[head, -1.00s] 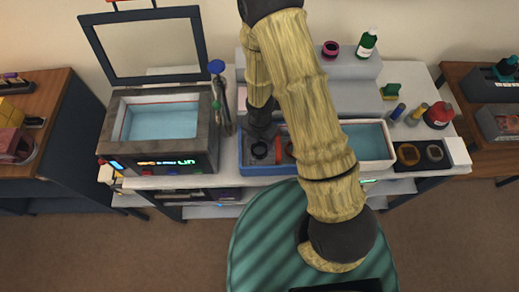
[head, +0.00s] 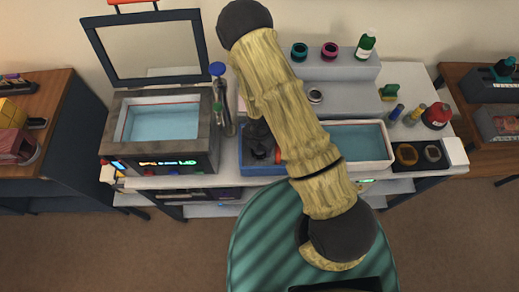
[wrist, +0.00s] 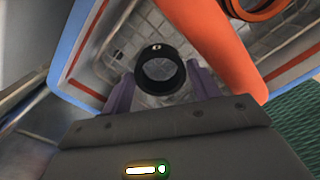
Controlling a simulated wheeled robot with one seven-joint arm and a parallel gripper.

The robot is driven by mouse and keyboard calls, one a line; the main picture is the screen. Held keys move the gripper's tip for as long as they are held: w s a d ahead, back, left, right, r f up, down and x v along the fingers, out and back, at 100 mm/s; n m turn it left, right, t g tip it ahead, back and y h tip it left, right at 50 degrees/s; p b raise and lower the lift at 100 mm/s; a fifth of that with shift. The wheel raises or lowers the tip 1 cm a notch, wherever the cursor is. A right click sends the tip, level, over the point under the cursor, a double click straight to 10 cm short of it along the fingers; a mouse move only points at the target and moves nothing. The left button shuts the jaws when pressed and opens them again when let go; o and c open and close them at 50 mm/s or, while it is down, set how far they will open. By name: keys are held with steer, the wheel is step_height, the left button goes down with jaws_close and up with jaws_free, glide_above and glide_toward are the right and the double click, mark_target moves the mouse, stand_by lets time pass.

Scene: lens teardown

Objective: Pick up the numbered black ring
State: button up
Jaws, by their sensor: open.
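The black ring (wrist: 160,72) with a small white mark on its rim lies in a blue-edged tray (wrist: 76,45) with a grid-patterned floor, in the wrist view. My gripper (wrist: 159,80) is open, with one purple finger on each side of the ring. Whether the fingers touch it I cannot tell. In the head view my gripper (head: 258,140) points down into the blue tray (head: 256,170) and partly hides the ring.
An orange part (wrist: 222,45) lies close to the right finger, with an orange-and-black ring (wrist: 262,8) behind it. A white tray of blue liquid (head: 388,158) is to the right. A grey tank with a raised lid (head: 112,135) is to the left. Rings and a green bottle (head: 366,46) stand behind.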

steer(key=c, duration=0.6)
steer(key=shift+r, duration=0.15)
steer(key=shift+c, duration=0.2)
step_height(320, 180, up, 10)
stand_by(0.7)
